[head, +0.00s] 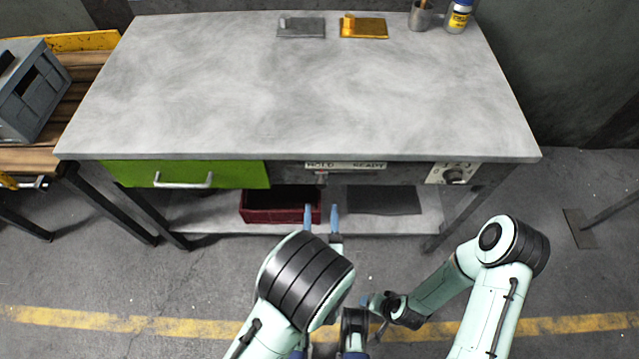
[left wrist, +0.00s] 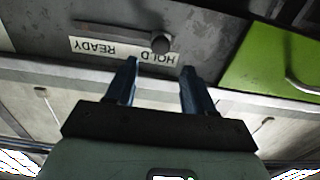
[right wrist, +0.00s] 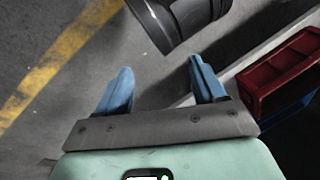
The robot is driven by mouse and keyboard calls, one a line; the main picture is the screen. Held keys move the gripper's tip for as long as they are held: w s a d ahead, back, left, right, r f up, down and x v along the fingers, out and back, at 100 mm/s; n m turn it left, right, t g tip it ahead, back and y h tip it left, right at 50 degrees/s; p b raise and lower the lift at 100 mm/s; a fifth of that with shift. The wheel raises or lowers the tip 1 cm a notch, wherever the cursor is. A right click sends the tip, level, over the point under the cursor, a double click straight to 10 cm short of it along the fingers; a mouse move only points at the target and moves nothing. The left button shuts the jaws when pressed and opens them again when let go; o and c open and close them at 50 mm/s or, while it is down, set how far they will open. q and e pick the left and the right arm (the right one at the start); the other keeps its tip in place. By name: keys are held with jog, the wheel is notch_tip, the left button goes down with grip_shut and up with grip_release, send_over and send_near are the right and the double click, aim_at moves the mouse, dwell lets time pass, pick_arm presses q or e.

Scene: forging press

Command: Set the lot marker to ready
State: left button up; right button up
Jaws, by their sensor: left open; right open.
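The lot marker is a slider on the bench's front edge, with a white label (head: 345,165) reading HOLD at left and READY at right. Its dark round knob (left wrist: 160,43) stands at the HOLD end of a slot (left wrist: 112,34); the left wrist view shows the label upside down. My left gripper (head: 320,213) is open and empty in front of and below the knob. In the left wrist view its fingertips (left wrist: 159,68) lie on either side of the knob's line, apart from it. My right gripper (right wrist: 160,66) is open and empty, low over the floor.
A green drawer (head: 185,175) is left of the marker and a dial panel (head: 452,173) right. A red bin (head: 268,215) stands on the lower shelf. The bench top (head: 300,90) is mostly clear, with a grey plate (head: 301,30) and yellow plate (head: 364,29) at the back.

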aim_at(322, 187)
pick_arm(q)
jog(key=w+b, duration=0.1)
jog(key=w, duration=0.7)
jog(key=shift+w, duration=0.4)
pick_arm(e)
jog(key=shift+w+d+f+t, duration=0.35)
jog(key=shift+w+f, duration=0.2)
jog(key=shift+w, duration=0.25)
pick_arm(q)
grip_shut()
